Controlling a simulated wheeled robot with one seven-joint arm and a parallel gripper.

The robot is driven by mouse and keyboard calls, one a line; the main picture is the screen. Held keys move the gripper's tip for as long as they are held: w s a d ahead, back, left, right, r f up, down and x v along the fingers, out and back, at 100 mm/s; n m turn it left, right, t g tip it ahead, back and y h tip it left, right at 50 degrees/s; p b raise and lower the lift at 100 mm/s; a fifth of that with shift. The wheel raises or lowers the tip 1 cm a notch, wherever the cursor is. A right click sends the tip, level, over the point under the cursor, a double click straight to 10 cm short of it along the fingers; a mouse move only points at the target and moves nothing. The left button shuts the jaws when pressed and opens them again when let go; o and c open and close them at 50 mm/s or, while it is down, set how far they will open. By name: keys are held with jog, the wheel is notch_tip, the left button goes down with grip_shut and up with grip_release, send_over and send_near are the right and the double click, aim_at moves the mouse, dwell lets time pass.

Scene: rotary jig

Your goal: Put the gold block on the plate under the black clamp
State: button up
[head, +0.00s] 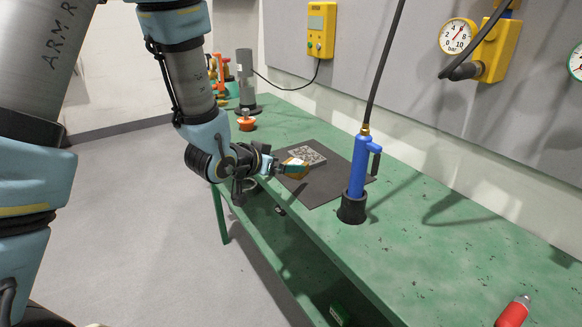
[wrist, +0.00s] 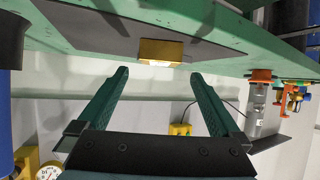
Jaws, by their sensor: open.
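The gold block (wrist: 161,51) lies at the edge of the dark mat in the wrist view, just beyond my fingertips and centred between them. In the head view the gold block (head: 298,175) is partly hidden behind a finger. My gripper (wrist: 160,75) is open and empty, its two teal fingers pointing at the block; it also shows in the head view (head: 290,168), low at the bench's front edge. A grey patterned plate (head: 308,155) lies on the mat just behind the block. I cannot clearly make out the black clamp.
The dark mat (head: 325,185) lies on the green bench (head: 420,250). A blue cylinder (head: 358,165) with a hose stands in a black base right of the mat. A grey cylinder (head: 245,75) and an orange item (head: 246,122) stand at the far left. A red object (head: 513,312) lies near right.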

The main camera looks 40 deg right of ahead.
jog(key=v, duration=0.6)
jog(key=shift+b, duration=0.35)
